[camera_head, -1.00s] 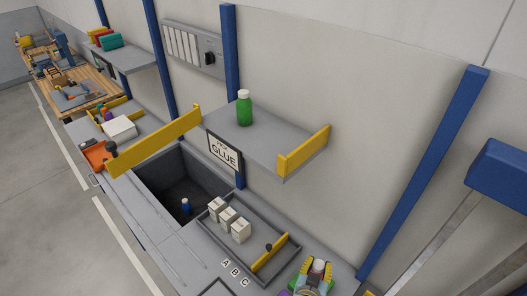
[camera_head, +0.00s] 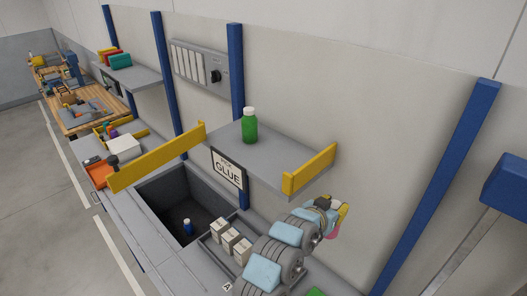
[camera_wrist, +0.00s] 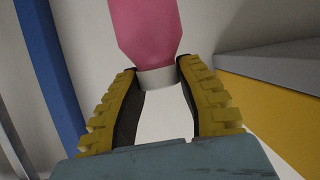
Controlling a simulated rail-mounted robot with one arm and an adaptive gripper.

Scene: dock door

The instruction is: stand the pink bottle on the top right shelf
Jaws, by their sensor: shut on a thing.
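The pink bottle (camera_wrist: 148,30) fills the top middle of the wrist view, with its white cap (camera_wrist: 157,78) between my fingertips. My gripper (camera_wrist: 160,76) is shut on the cap end. In the head view, my gripper (camera_head: 340,212) is just right of and below the right shelf's yellow end plate (camera_head: 308,171); only a small pink patch of the bottle (camera_head: 333,232) shows there. The grey right shelf (camera_head: 222,139) carries a green bottle (camera_head: 250,126) with a white cap. The shelf's edge and yellow plate (camera_wrist: 270,112) show at right in the wrist view.
The shelf has bare room right of the green bottle. Below are a dark bin (camera_head: 165,202) with a blue bottle (camera_head: 187,227) and several white boxes (camera_head: 230,238).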

